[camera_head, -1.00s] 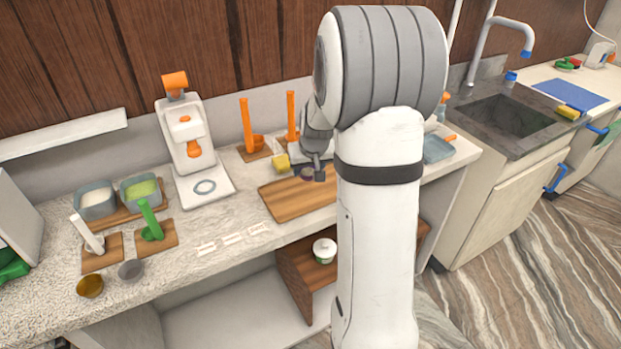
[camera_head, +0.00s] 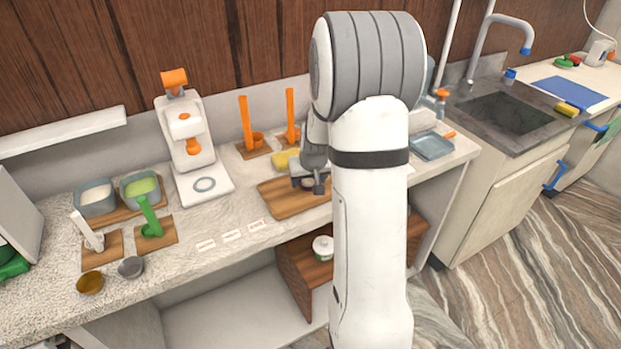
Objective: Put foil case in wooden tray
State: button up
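The wooden tray (camera_head: 283,206) lies flat on the counter, left of my arm. My gripper (camera_head: 308,186) points down over the tray's right part, partly hidden by my own arm. A small dark round case (camera_head: 307,184), seemingly the foil case, sits between its fingers, low over the tray or on it. I cannot tell whether the case touches the wood. The fingers look shut on it. A gold cup (camera_head: 90,284) and a grey cup (camera_head: 130,267) stand at the counter's front left.
A white press with orange parts (camera_head: 188,140) stands behind the tray to the left. Orange tools (camera_head: 291,115) and a yellow block (camera_head: 285,160) are behind the tray. A blue-grey dish (camera_head: 432,146) is at right. The tray's left part is clear.

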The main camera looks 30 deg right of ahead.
jog(key=shift+o, duration=0.5)
jog(key=shift+r+p, duration=0.3)
jog(key=b+v, duration=0.1)
jog(key=v, duration=1.1)
jog(key=s+a+r+n+g, duration=0.1)
jog(key=s+a, duration=0.6)
jog(key=s, duration=0.3)
jog(key=s+a+r+n+y, duration=0.1)
jog(key=s+a, duration=0.7)
jog(key=s, duration=0.3)
jog(key=shift+s+g, duration=0.2)
jog(key=shift+g, duration=0.2)
jog(key=shift+a, duration=0.1)
